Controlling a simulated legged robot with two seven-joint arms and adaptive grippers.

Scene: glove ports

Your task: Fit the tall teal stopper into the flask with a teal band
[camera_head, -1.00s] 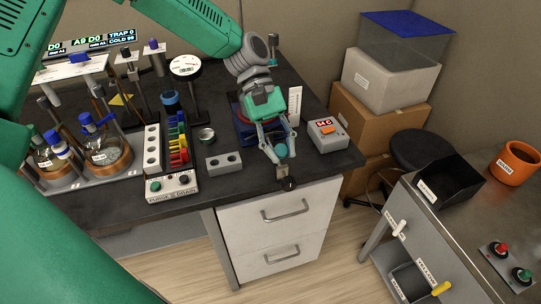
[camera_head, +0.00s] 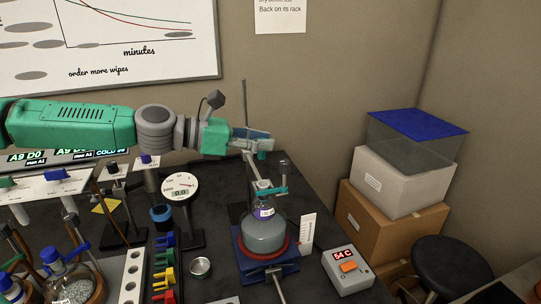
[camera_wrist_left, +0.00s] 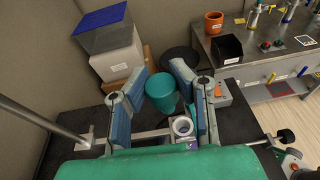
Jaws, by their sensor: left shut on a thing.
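My left gripper (camera_head: 258,138) is shut on the tall teal stopper (camera_head: 264,152), holding it in the air. The stopper also shows between the blue finger pads in the left wrist view (camera_wrist_left: 162,92). Below it in the head view stands the round grey flask (camera_head: 264,236), with a narrow upright neck and a teal piece (camera_head: 270,191) across the neck. I cannot tell whether that is its band or a clamp. A pale round opening (camera_wrist_left: 182,127), probably the flask's mouth, shows below and right of the stopper in the wrist view. The stopper is apart from the flask. My right gripper is not in view.
The flask sits on a blue base (camera_head: 245,262) with a red ring, beside a clamp stand rod. A white scale card (camera_head: 308,230) and a heater box (camera_head: 347,270) stand to its right.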

